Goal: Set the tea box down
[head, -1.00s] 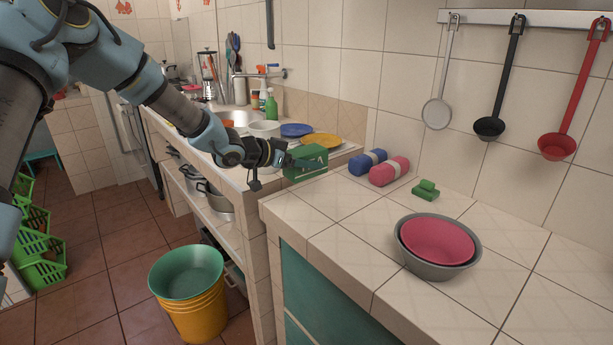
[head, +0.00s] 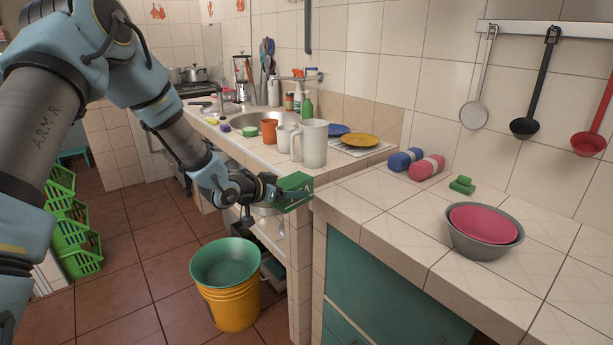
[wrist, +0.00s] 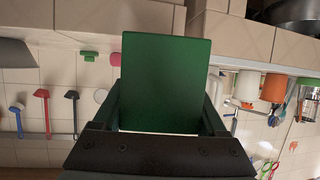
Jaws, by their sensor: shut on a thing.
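The green tea box (head: 296,190) is in my gripper (head: 279,193), in front of the left end of the tiled counter (head: 345,200). In the head view it is around the height of the counter's top edge and looks slightly tilted. In the wrist view the tea box (wrist: 166,85) fills the space between the two dark fingers of my gripper (wrist: 168,110), which are shut on it. My gripper hides part of the box in the head view. I cannot tell whether the box touches the counter edge.
A white pitcher (head: 313,145) stands by the sink. A green-topped yellow bucket (head: 233,305) is on the floor below.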

